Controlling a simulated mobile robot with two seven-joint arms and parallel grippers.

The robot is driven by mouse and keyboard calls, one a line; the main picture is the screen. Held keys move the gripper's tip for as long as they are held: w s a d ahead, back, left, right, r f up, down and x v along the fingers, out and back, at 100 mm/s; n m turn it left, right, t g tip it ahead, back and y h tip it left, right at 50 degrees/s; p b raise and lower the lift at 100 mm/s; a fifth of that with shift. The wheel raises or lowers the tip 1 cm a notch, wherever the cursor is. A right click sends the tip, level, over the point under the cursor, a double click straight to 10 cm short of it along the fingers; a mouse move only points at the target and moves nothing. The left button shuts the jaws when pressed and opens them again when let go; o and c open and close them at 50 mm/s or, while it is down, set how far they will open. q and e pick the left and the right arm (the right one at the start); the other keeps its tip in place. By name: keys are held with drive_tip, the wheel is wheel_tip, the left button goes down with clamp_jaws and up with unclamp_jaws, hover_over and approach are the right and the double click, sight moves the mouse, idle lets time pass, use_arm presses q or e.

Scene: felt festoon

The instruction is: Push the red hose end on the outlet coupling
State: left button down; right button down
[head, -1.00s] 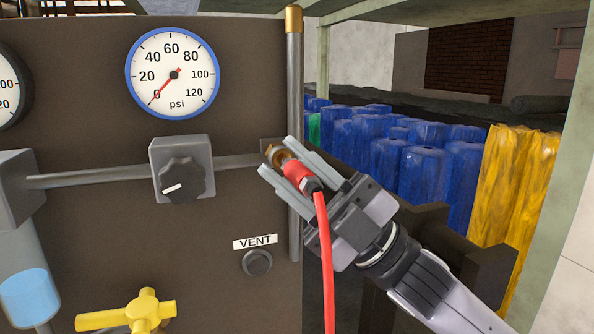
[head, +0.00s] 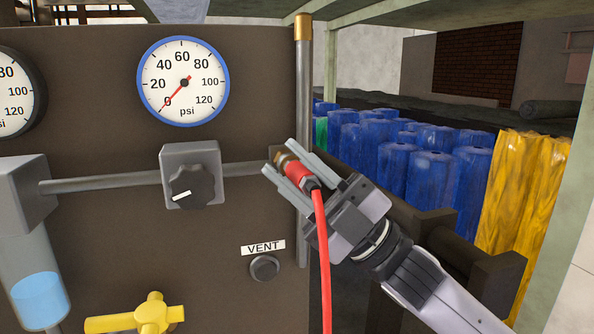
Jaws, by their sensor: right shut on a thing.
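The red hose end (head: 297,174) is held in my right gripper (head: 280,158), whose two grey fingers lie on either side of it. The brass outlet coupling (head: 282,159) sits between the fingertips at the right end of the grey pipe. The front of the red end lies right against the brass, with no clear gap showing. How far it is seated on the coupling is too small to tell. The red hose (head: 323,250) hangs down from the gripper. My left gripper is not in view.
The dark panel (head: 110,230) carries a blue-rimmed gauge (head: 183,81) reading about 0, a black knob (head: 192,186), a VENT button (head: 265,268) and a yellow valve handle (head: 150,317). A vertical grey pipe (head: 304,90) runs close behind the coupling.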

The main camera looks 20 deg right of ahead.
drive_tip(key=shift+c, duration=0.8)
unclamp_jaws()
drive_tip(key=shift+s+d+f+b, duration=0.15)
drive_tip(key=shift+d+f+b, duration=0.3)
drive_tip(key=shift+f+b, duration=0.15)
use_arm(q)
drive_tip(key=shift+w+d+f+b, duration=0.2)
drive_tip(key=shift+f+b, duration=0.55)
drive_tip(key=shift+b, duration=0.25)
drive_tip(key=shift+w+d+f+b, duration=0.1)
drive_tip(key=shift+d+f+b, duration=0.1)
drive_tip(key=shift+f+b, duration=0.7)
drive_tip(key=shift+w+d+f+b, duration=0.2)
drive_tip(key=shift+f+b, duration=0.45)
drive_tip(key=shift+b, duration=0.45)
use_arm(e)
drive_tip(key=v, duration=0.8)
drive_tip(key=shift+d, duration=0.3)
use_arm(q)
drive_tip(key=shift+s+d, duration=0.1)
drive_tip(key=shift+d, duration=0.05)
use_arm(e)
drive_tip(key=shift+s+f, duration=0.15)
